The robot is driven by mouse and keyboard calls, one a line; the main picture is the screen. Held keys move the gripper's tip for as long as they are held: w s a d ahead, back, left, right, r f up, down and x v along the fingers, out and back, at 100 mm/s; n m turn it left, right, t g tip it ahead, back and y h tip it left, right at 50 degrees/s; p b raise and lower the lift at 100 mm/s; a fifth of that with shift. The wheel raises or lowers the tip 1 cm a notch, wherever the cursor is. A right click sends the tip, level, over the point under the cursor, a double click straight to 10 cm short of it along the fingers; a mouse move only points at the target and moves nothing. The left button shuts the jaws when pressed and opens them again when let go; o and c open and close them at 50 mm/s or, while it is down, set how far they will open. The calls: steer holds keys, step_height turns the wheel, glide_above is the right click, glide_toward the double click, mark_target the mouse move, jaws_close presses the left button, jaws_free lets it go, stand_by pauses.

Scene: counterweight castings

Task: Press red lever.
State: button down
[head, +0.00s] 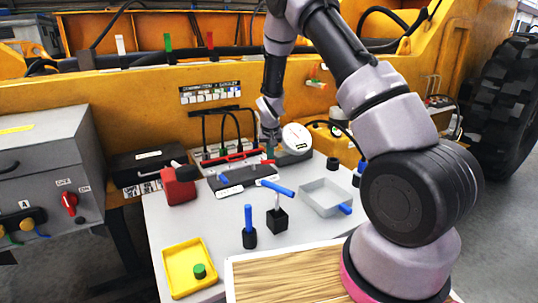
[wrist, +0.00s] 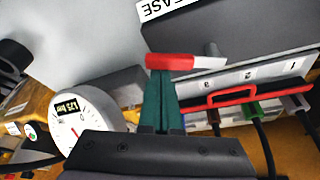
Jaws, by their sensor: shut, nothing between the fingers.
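A red lever with a pale end (wrist: 182,62) shows in the wrist view beside a dark grey box (wrist: 235,32) whose label partly reads "EASE". My gripper (wrist: 163,78) has dark green fingers, shut together and empty. Their tips are right at the red lever; I cannot tell whether they touch it. In the head view, my gripper (head: 270,152) is low over the back of the grey table, between the box (head: 231,181) and the round gauge (head: 297,138). The lever is hardly visible there.
A hose block with a red handle (wrist: 235,98) stands close to the fingers. White, green and red upright levers (head: 210,40) are on the yellow machine behind. A blue-handled post (head: 278,216), an open tray (head: 325,197) and a yellow tray (head: 170,274) are nearer.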

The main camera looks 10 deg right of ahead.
mark_target(266, 162)
steer(key=s+m, duration=0.1)
steer(key=s+m+h, duration=0.1)
steer(key=m, duration=0.1)
steer(key=shift+s+a+m, duration=0.15)
steer(key=shift+a+m, duration=0.05)
steer(key=shift+m, duration=0.1)
steer(key=m, duration=0.1)
steer(key=s+m+g+h, duration=0.1)
steer(key=shift+s+a+m, duration=0.25)
steer(key=shift+a+m, duration=0.05)
steer(key=shift+m, duration=0.1)
steer(key=m, duration=0.1)
steer(key=s+a+m, duration=0.1)
steer(key=m, duration=0.1)
steer(key=s+m+g, duration=0.1)
steer(key=shift+a+m+h, duration=0.3)
steer(key=shift+m+h, duration=0.1)
steer(key=shift+s+a, duration=0.1)
steer(key=shift+a, duration=0.05)
steer(key=shift+s+a, duration=0.2)
steer(key=shift+a, duration=0.05)
